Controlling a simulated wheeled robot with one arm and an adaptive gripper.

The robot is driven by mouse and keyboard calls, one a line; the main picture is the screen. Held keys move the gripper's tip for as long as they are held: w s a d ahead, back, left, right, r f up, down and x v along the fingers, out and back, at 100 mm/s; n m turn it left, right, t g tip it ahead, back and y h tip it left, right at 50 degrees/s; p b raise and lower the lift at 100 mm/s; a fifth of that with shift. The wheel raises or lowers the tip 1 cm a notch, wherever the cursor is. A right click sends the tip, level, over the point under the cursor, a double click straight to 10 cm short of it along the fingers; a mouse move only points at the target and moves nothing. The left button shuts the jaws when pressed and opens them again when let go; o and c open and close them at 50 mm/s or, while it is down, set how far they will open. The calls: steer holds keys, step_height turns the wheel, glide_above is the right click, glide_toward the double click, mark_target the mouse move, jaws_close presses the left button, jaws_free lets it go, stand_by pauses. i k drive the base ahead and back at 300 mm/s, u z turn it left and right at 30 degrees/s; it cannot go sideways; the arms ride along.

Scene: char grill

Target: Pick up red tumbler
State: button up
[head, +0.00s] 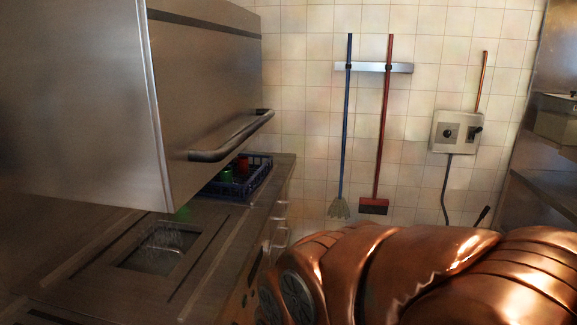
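A small red tumbler (242,166) stands in a dark blue crate (262,166) on the far end of the steel counter. It is partly hidden by the crate's wall and sits beside a green tumbler (225,174) on its left. The tumblers are small and dim in the head view. My gripper is not in view. Copper-coloured links of my arm fill the bottom right of the picture, apart from the crate.
A steel hood with a bar handle (232,137) overhangs the counter close to the crate's left side. A sunken basin (160,245) is in the near counter. A blue mop (346,130) and red broom (384,130) hang on the tiled wall.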

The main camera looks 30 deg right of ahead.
mark_target(243, 161)
steer(key=z, duration=1.6)
steer(key=i, duration=3.4)
steer(key=u, duration=4.3)
